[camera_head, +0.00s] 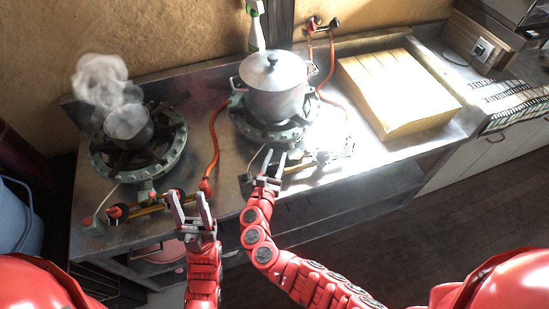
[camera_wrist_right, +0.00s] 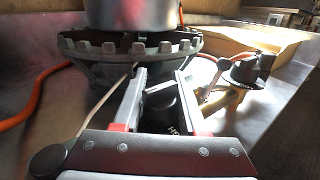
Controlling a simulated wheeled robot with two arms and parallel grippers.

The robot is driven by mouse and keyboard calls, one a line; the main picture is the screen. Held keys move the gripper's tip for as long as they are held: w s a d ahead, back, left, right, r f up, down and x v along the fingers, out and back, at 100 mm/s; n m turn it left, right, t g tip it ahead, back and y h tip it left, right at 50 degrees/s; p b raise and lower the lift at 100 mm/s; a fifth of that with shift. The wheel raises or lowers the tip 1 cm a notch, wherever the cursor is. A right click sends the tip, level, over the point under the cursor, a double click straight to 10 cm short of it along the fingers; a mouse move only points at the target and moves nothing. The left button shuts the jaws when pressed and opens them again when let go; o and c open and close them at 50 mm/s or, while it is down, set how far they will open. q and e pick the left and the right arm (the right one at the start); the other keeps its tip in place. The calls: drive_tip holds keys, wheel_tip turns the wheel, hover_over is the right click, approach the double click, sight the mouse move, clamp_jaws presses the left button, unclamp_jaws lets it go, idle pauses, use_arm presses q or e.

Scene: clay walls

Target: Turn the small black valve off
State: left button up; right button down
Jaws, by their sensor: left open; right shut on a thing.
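A small black valve knob (camera_wrist_right: 168,112) shows between the two fingers of my right gripper (camera_wrist_right: 160,80) in the right wrist view. The fingers stand on either side of it and hold it, just in front of the burner. In the head view my right gripper (camera_head: 274,158) is at the front of the right stove (camera_head: 262,125) and hides the knob there. A second black valve (camera_wrist_right: 246,68) sits on a brass pipe to the right. My left gripper (camera_head: 189,198) is open and empty at the counter's front edge.
A lidded pot (camera_head: 275,88) stands on the right stove. A small steaming pot (camera_head: 130,127) stands on the left stove (camera_head: 160,163). An orange hose (camera_head: 214,140) runs between the stoves. A wooden board (camera_head: 400,85) lies at the right.

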drive_tip(key=shift+d, duration=0.1)
idle(0.3)
drive_tip(key=c, duration=0.5)
unclamp_jaws()
drive_tip(key=b+v, duration=0.2)
drive_tip(key=v, duration=1.5)
drive_tip(key=shift+s+r, duration=0.1)
drive_tip(key=shift+s, duration=0.05)
drive_tip(key=shift+a, duration=0.2)
